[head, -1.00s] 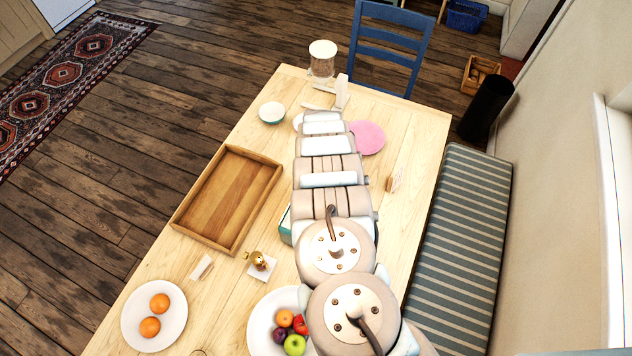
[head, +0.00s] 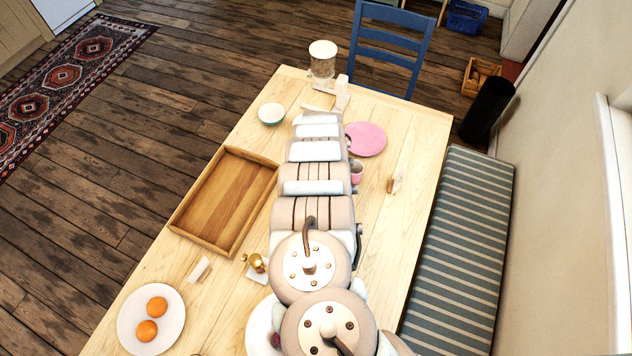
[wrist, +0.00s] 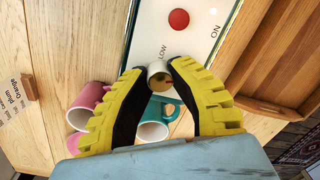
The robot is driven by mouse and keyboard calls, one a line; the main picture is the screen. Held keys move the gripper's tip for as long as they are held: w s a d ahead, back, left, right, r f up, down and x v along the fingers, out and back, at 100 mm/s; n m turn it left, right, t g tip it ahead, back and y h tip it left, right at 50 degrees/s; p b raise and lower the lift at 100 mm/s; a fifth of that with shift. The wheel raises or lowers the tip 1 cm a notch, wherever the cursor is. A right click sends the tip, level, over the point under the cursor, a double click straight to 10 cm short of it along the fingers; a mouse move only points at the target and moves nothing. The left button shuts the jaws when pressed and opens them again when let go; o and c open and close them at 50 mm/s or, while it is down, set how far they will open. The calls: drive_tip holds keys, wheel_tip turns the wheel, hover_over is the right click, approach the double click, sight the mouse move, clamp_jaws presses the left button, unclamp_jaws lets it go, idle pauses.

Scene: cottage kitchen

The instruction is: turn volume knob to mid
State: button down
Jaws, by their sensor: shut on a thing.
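The volume knob (wrist: 158,70) is a small cylinder on a white panel (wrist: 181,40) in the wrist view. The word LOW is printed beside it. My gripper (wrist: 157,73) has its yellow-and-black fingers on either side of the knob and is shut on it.
On the panel are a red button (wrist: 179,19) and the word ON. A pink mug (wrist: 88,104) and a teal mug (wrist: 154,122) stand close by. A wooden tray (head: 174,228), a plate of oranges (head: 128,330) and a pink plate (head: 367,139) are on the table.

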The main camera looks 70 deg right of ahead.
drive_tip(key=c, duration=0.8)
unclamp_jaws()
drive_tip(key=shift+c, duration=0.2)
wheel_tip(320, 180, up, 12)
drive_tip(key=shift+s+d, duration=0.2)
drive_tip(key=shift+s, duration=0.05)
drive_tip(key=shift+d, duration=0.1)
idle(0.5)
